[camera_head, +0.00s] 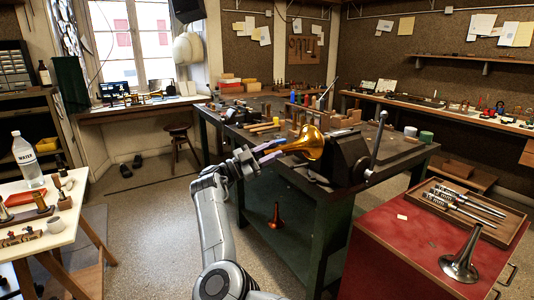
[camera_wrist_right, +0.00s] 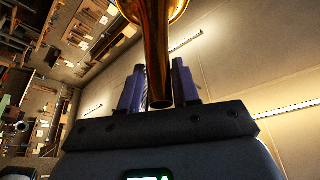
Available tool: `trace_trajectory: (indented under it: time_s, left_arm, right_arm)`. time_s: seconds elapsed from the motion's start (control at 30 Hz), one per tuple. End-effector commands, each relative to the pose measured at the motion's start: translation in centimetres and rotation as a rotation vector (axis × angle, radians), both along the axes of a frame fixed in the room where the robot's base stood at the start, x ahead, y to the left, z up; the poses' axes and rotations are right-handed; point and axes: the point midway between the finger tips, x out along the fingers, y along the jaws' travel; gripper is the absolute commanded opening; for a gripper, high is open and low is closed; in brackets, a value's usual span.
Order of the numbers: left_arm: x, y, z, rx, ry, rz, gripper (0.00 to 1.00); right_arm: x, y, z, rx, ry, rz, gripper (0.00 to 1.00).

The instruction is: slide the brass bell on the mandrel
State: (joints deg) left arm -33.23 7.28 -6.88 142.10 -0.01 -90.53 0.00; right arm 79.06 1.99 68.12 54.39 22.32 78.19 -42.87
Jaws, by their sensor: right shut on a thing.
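The brass bell (camera_head: 308,142) is a shiny gold cone, held level by its narrow end above the near side of the workbench. Its flare points right, toward a dark bench vise (camera_head: 347,152). My right gripper (camera_head: 272,150) is shut on the narrow tube. In the right wrist view the bell (camera_wrist_right: 153,40) stands between the two fingers (camera_wrist_right: 160,88), its narrow end toward the palm and its flare cut off at the top. My left gripper is not in view.
The green workbench (camera_head: 300,205) holds tools and blocks behind the bell. A steel rod (camera_head: 377,132) rises beside the vise.

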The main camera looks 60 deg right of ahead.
Motion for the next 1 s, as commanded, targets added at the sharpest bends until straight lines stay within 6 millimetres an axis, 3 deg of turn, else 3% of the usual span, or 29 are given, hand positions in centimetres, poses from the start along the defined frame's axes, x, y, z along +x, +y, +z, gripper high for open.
trace_trajectory:
  time_s: [1.0]
  left_arm:
    - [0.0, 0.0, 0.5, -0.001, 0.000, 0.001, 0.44]
  right_arm:
    - [-2.2, -3.4, 0.1, -0.001, -0.001, -0.001, 0.00]
